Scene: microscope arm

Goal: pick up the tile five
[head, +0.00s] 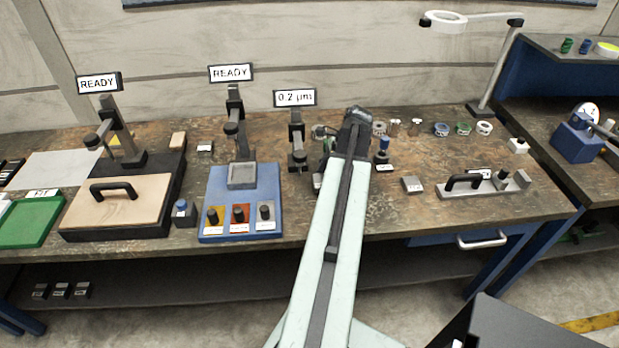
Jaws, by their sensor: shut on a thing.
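My arm reaches from the bottom centre over the bench, and its dark wrist is at the far end. My gripper (326,158) is mostly hidden behind my arm; only a dark sliver shows at the arm's left edge. It is shut on a small grey block (318,182) that shows partly there, with a pale mark. I cannot read a number on it, so I cannot tell whether it is tile five. Another small grey block (412,185) with an unreadable label lies on the bench to the right of my arm.
A gauge stand reading 0.2 µm (297,150) stands close left of my gripper. Further left are a blue-based stand (215,205) and a wooden plate with a handle (118,200). Right are several small rings, a handled fixture (485,205) and a ring lamp (444,20).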

